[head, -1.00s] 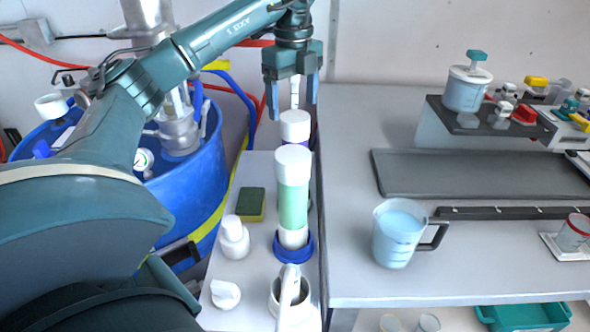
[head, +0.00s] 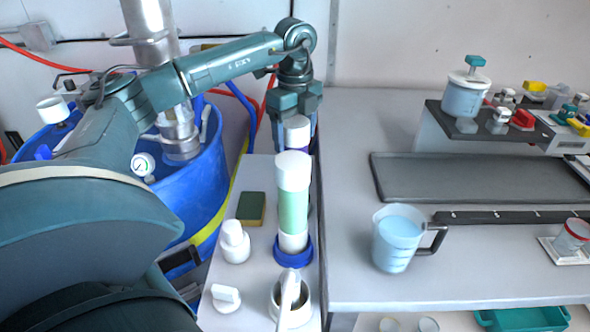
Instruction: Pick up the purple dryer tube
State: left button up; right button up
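The purple dryer tube (head: 297,132) stands upright at the back of the narrow grey bench in the head view. Its white cap shows, with only a sliver of purple below it; the green tube in front hides most of its body. My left gripper (head: 296,118) points down over its top, with its fingers spread on either side of the white cap. It looks open, though the finger ends are hard to make out. Whether they touch the cap I cannot tell. My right gripper is not in view.
A white-capped green tube (head: 293,200) stands in a blue ring just in front. A green sponge (head: 250,208), a white bottle (head: 234,242) and a white container (head: 291,300) share the bench. A blue drum (head: 185,205) is left; a jug (head: 398,238) stands right.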

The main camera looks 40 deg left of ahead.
pick_arm(q)
jog(key=shift+r, duration=0.1)
jog(key=c, duration=1.5)
jog(key=shift+o, duration=0.2)
